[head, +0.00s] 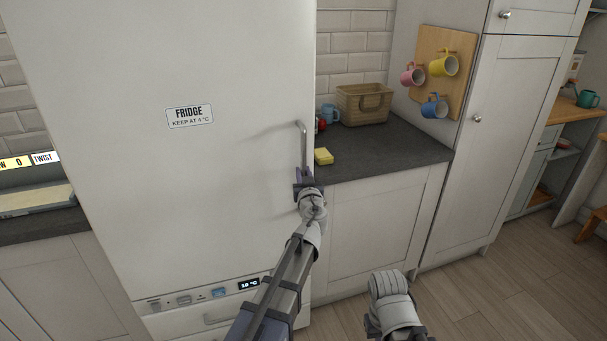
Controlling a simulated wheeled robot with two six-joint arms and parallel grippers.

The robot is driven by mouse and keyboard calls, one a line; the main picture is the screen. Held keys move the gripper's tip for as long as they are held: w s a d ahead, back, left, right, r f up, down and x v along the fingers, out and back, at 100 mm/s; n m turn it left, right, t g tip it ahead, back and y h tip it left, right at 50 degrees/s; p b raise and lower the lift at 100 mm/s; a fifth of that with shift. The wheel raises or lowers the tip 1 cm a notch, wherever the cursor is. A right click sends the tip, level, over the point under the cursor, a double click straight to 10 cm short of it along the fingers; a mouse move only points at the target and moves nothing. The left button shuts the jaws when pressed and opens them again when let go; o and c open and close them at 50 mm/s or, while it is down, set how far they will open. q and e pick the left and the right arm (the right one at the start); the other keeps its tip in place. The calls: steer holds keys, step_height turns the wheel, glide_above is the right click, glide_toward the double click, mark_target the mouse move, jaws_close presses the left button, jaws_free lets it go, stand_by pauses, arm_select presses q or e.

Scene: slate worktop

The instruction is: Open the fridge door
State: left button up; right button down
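The tall white fridge door (200,190) fills the left half of the head view and looks closed. It bears a label reading "FRIDGE KEEP AT 4 °C" (190,116). Its upright metal handle (303,145) is near the door's right edge; the upper part shows, and the lower part is hidden by my gripper. My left gripper (304,179) is at the lower part of the handle, with the bar running down between its fingers. I cannot tell whether the fingers are closed on it. My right arm shows at the bottom right, its fingers out of view.
Right of the fridge, a dark counter (385,152) holds a yellow sponge (323,156), a wicker basket (362,104) and a blue mug (330,113). Mugs hang on a wooden board (432,48). A tall white cabinet (505,120) stands further right. The wooden floor (500,295) is clear in front.

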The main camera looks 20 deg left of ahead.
arm_select(q)
jaws_close()
stand_by(0.9)
